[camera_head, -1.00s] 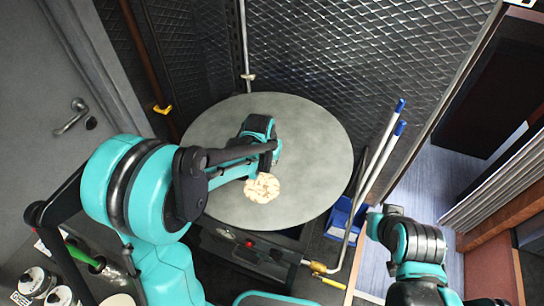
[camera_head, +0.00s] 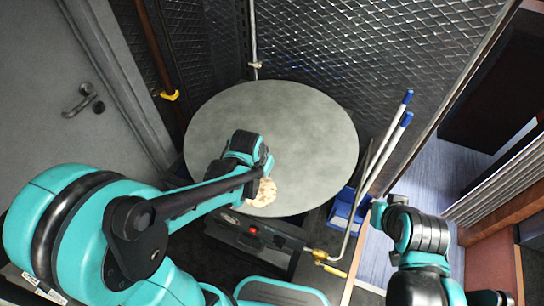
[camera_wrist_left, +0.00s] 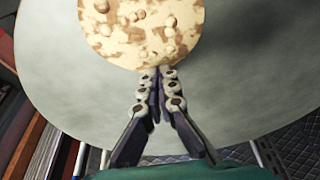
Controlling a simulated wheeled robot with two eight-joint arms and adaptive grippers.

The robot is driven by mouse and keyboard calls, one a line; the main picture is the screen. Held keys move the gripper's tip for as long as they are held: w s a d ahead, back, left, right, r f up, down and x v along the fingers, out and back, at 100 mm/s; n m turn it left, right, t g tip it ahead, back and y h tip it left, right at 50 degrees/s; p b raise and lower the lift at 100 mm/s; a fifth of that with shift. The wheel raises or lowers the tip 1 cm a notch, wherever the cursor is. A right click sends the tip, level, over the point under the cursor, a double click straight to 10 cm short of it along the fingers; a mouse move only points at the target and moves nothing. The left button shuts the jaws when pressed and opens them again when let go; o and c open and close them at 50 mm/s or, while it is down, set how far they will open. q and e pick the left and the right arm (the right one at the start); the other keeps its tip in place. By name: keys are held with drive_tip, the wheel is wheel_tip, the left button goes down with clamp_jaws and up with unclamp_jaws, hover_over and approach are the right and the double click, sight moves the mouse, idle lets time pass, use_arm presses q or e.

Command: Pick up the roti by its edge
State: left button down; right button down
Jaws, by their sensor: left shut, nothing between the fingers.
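The roti (camera_head: 264,194) is a round, pale flatbread with brown spots and lies on the grey griddle (camera_head: 315,125), close to its front rim. My left gripper (camera_head: 264,170) is over it from the left and hides part of it. In the left wrist view the roti (camera_wrist_left: 140,25) fills the top centre, cut off by the frame. The tips of my left gripper (camera_wrist_left: 160,72) are together at its near edge, with nothing visibly pinched. I cannot tell whether they touch the roti or are just above it.
A blue bin (camera_head: 345,212) and blue-tipped poles (camera_head: 392,145) stand right of the griddle. A pipe with a yellow valve (camera_head: 322,255) runs in front. Mesh walls (camera_head: 370,40) close off the back; a grey door (camera_head: 50,70) is at left. The griddle's rear is clear.

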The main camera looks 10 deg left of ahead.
use_arm(q)
drive_tip(key=shift+s+a, duration=0.2)
drive_tip(key=shift+s, duration=1.05)
drive_tip(key=shift+w, duration=0.1)
drive_tip(key=shift+w, duration=0.1)
